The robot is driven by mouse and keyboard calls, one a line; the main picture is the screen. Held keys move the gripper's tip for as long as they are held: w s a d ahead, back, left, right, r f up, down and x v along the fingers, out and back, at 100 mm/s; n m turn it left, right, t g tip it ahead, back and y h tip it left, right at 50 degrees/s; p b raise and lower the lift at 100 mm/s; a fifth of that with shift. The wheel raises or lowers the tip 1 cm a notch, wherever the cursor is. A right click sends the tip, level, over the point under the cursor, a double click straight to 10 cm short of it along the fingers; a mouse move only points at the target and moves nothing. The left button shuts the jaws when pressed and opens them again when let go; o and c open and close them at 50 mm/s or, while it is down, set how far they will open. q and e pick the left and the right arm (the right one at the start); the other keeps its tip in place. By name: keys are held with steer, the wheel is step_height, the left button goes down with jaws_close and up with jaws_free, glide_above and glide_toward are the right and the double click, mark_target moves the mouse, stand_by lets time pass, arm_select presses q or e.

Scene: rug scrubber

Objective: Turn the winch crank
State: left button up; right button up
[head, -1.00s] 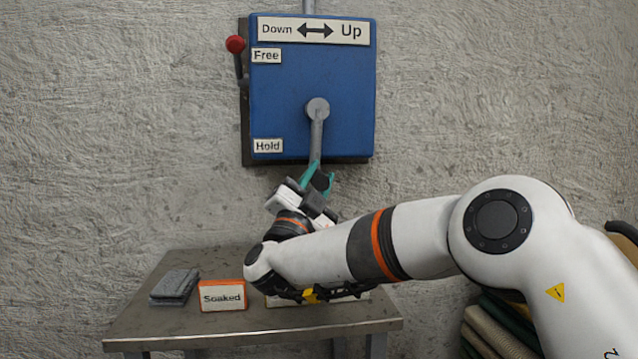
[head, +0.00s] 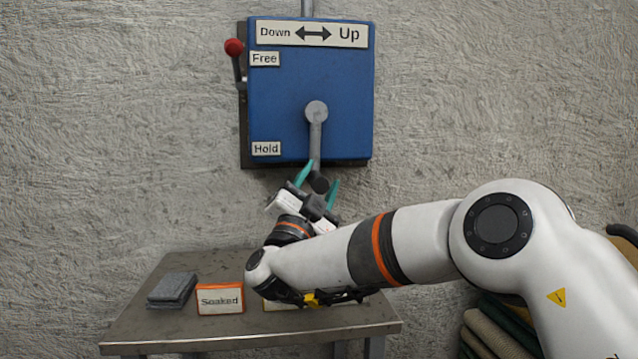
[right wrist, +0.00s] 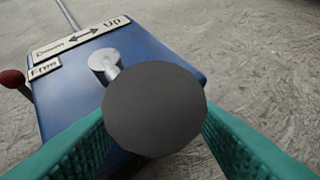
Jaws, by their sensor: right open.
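The blue winch box (head: 280,110) is on the wall, with a "Down / Up" arrow label at its top. Its grey crank (head: 316,135) hangs straight down from the hub, with a dark round handle (head: 318,183) at its lower end. My right gripper (head: 319,183) is open, its teal fingers on either side of the handle. In the right wrist view the handle's round end (right wrist: 155,108) faces the camera between the spread fingers (right wrist: 155,140), and hides most of the crank arm. My left gripper is not in view.
A red-knobbed lever (head: 234,48) stands at the box's left edge, up near the "Free" label. Below is a metal table (head: 140,325) with a grey folded cloth (head: 172,289) and an orange "Soaked" sign (head: 220,299). Rolled rugs (head: 490,335) lie at lower right.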

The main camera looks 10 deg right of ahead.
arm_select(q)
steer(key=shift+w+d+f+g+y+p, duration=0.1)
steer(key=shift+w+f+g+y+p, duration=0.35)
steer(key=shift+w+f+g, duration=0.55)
arm_select(e)
steer(key=v, duration=1.2)
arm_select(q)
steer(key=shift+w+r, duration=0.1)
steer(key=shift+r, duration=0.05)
